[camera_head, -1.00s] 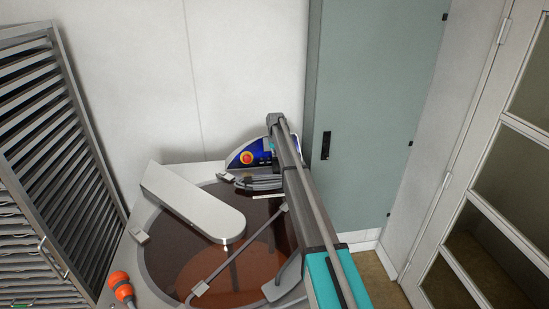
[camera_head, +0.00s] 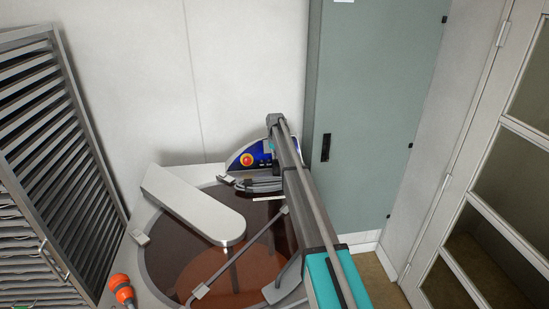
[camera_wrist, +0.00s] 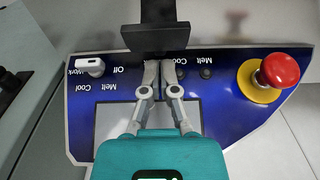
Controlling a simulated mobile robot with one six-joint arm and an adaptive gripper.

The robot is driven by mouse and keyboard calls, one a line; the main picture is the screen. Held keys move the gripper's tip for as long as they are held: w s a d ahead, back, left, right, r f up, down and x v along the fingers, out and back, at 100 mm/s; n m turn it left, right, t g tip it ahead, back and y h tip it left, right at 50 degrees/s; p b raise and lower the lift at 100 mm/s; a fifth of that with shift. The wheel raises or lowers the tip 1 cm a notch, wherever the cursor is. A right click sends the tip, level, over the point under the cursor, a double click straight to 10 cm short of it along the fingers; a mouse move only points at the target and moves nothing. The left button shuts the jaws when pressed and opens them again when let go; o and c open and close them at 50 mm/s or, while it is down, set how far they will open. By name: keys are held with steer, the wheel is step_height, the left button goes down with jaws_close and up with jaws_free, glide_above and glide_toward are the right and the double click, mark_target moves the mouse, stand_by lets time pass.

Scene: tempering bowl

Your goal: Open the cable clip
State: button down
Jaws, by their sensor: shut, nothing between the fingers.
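My gripper (camera_wrist: 160,68) is shut, with its two grey fingers together in the wrist view. The fingertips are at the lower edge of a black T-shaped piece (camera_wrist: 156,38); I cannot tell whether they touch it. I cannot make out for certain which thing is the cable clip, or whether this black piece is part of it. Behind the fingers is a blue control panel (camera_wrist: 232,110) with upside-down labels. In the head view my arm hides part of the panel (camera_head: 236,162).
A red emergency button (camera_wrist: 278,70) and a white knob (camera_wrist: 90,66) stand out from the panel. A round bowl machine with a pale cover arm (camera_head: 195,205) lies left of my arm. A green-grey cabinet (camera_head: 365,120) stands right; a slatted rack (camera_head: 60,150) stands left.

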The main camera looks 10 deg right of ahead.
steer(key=shift+r, duration=0.35)
steer(key=shift+f, duration=0.25)
